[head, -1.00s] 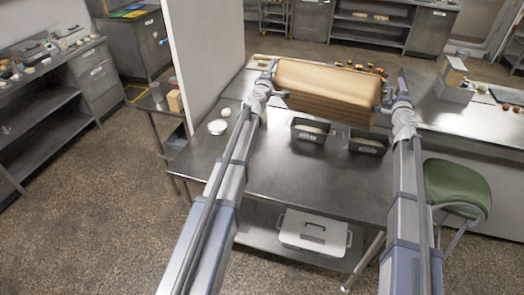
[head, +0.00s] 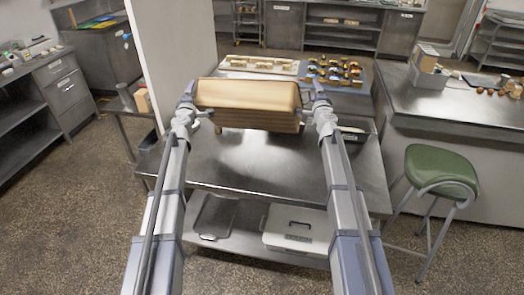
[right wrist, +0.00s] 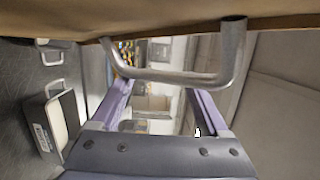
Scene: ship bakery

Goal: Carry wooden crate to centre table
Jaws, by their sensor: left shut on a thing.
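The wooden crate (head: 248,95) is a long, light-brown box, level in front of me in the head view. It appears raised over the steel table (head: 250,175), which I take for the centre table. My left gripper (head: 190,100) is shut at the crate's left end; the grip itself is too small to see. My right gripper (head: 314,95) is at the right end. In the right wrist view, a metal handle (right wrist: 180,76) of the crate (right wrist: 180,20) crosses the fingertips, and the fingers stand apart with a clear gap between them.
A dark tin (head: 352,133) shows behind my right gripper. A white lidded box (head: 297,228) is on the lower shelf. A green stool (head: 440,172) stands at right. The table's near part is clear.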

